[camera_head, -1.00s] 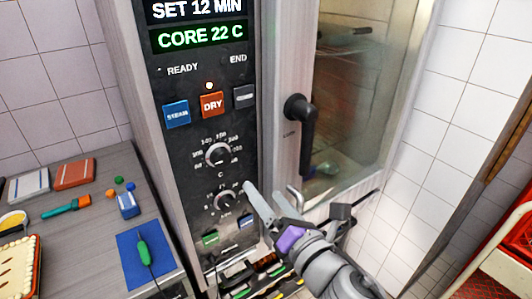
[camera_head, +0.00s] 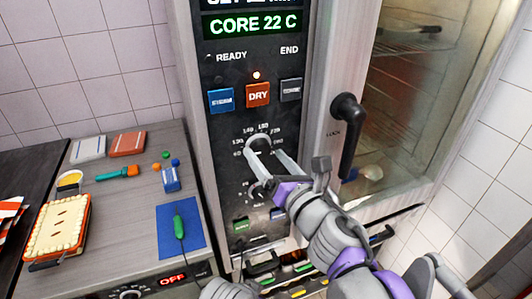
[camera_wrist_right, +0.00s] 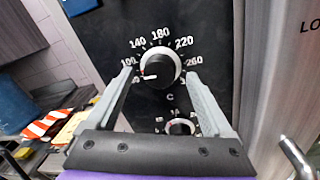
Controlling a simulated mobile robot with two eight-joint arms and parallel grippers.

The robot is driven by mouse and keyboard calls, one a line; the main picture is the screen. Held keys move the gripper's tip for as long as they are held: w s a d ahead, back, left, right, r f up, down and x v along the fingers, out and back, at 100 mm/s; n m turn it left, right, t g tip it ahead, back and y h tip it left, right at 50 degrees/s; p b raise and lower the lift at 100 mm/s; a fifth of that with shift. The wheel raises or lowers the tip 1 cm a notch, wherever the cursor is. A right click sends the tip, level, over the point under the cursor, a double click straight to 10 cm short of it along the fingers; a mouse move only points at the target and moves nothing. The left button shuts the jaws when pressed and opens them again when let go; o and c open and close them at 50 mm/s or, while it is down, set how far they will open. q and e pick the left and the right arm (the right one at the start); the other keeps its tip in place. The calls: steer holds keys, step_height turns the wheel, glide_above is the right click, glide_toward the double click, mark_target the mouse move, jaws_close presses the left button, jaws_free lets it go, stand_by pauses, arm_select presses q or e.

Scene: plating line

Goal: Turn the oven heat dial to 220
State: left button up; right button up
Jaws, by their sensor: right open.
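The oven heat dial (camera_head: 258,143) is a round black knob with a light rim on the dark control panel, ringed by white numbers. In the right wrist view the heat dial (camera_wrist_right: 160,66) shows its white pointer mark at the lower left, near the low end of the scale. The 220 mark (camera_wrist_right: 184,43) is at its upper right. My right gripper (camera_head: 263,155) is open in front of the dial. In the wrist view its fingers reach up on either side of the knob; I cannot tell whether they touch it.
A smaller lower dial (camera_wrist_right: 180,127) sits below the heat dial. The red DRY button (camera_head: 258,94) is above. The black oven door handle (camera_head: 346,135) stands to the right. A counter on the left holds a blue mat (camera_head: 197,238) and a pie (camera_head: 60,228).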

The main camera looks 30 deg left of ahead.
steer(key=shift+w+a, duration=0.4)
steer(key=shift+a, duration=0.15)
jaws_close()
